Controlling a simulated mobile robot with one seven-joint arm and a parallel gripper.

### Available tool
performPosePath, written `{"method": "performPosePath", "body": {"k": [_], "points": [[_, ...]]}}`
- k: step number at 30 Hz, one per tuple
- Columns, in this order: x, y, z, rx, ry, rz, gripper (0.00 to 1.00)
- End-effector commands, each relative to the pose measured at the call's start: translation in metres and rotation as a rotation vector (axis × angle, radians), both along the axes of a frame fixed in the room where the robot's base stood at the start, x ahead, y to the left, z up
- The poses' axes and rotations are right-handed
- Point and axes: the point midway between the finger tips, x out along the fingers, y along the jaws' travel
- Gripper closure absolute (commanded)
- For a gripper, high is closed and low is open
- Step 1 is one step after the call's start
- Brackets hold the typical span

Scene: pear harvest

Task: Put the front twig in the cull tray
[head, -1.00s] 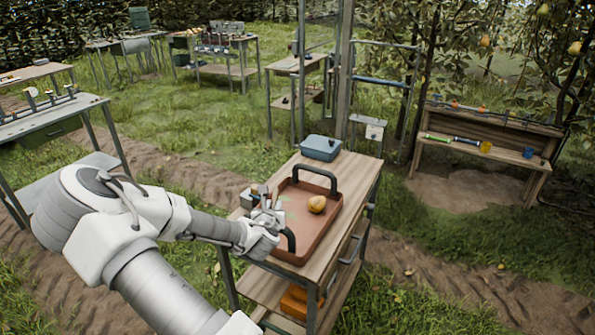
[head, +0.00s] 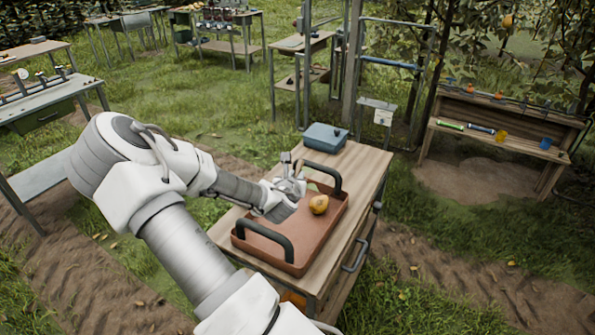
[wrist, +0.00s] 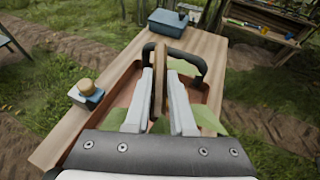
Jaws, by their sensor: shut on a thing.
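My gripper (head: 292,178) is over the far left part of a terracotta tray (head: 322,236) with black handles, which I take for the cull tray. The wrist view shows my gripper (wrist: 161,82) with a brown, upright, stick-like piece, the twig (wrist: 160,62), clamped between its pale fingers. The twig cannot be made out clearly in the head view. A yellow-brown pear (head: 319,204) lies in the tray, right of my gripper. Green leaves (wrist: 205,118) show in the tray in the wrist view. My gripper hides part of the tray floor.
The tray stands on a wooden cart (head: 366,180). A blue box (head: 326,137) sits at the cart's far end, beyond the tray's far handle. A small block with a tan round top (wrist: 87,88) stands left of the tray. A wooden bench (head: 495,135) is at the right.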

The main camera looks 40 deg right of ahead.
Motion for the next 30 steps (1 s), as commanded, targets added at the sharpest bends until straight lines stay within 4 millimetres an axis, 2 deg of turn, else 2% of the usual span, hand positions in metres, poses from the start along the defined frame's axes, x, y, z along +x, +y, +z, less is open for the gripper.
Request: {"method": "performPosePath", "body": {"k": [5,18,29,30], "points": [[0.0,0.0,-0.009,0.001,-0.001,0.0,1.0],[0.0,0.0,-0.057,0.0,0.0,-0.001,1.0],[0.0,0.0,-0.06,0.0,0.0,0.0,1.0],[0.0,0.0,-0.06,0.0,0.0,0.0,0.71]]}}
